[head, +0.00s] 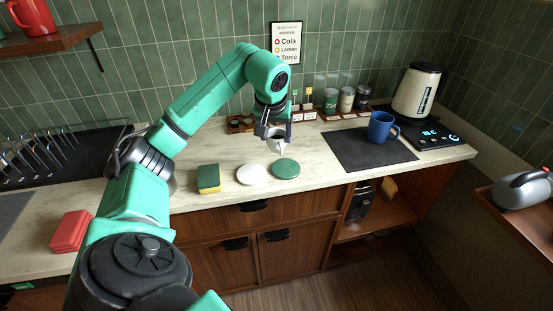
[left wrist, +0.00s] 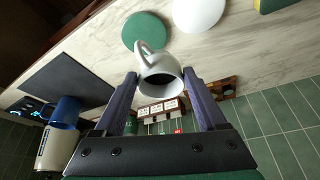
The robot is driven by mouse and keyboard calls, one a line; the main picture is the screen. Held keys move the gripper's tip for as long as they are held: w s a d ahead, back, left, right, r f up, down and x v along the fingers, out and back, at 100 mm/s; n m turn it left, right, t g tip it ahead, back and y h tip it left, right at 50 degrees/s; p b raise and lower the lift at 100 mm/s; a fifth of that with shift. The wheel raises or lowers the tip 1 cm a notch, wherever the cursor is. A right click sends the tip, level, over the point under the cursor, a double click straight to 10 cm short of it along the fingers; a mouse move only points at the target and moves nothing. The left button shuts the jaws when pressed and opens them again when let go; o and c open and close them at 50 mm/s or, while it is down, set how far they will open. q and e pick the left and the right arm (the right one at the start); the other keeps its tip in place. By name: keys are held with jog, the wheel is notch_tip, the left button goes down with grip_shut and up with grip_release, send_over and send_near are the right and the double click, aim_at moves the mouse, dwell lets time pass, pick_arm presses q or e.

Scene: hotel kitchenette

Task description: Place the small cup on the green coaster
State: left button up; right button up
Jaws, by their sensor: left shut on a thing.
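The small cup (head: 277,144) is white-grey and is held by my left gripper (head: 273,134) above the counter. In the left wrist view the cup (left wrist: 161,84) sits between the two fingers (left wrist: 160,92), with its handle toward the green coaster (left wrist: 145,32). In the head view the round green coaster (head: 286,169) lies flat near the counter's front edge, just below the cup in the picture, and nothing stands on it. The cup looks apart from the coaster; its exact height is hard to tell. My right gripper is not in view.
A white round coaster (head: 252,175) lies left of the green one, then a yellow-green sponge (head: 208,179). A blue mug (head: 380,127) stands on a dark mat (head: 350,153) to the right. Jars (head: 346,98) and a wooden tray (head: 240,124) line the wall.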

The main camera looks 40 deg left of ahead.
pick_arm(q)
notch_tip(320, 180, down, 7)
jog(key=shift+f, duration=0.1)
jog(key=o, duration=1.5)
jog(key=shift+f, duration=0.1)
jog(key=shift+c, duration=0.2)
jog(key=v, duration=1.2)
jog(key=shift+d, duration=0.1)
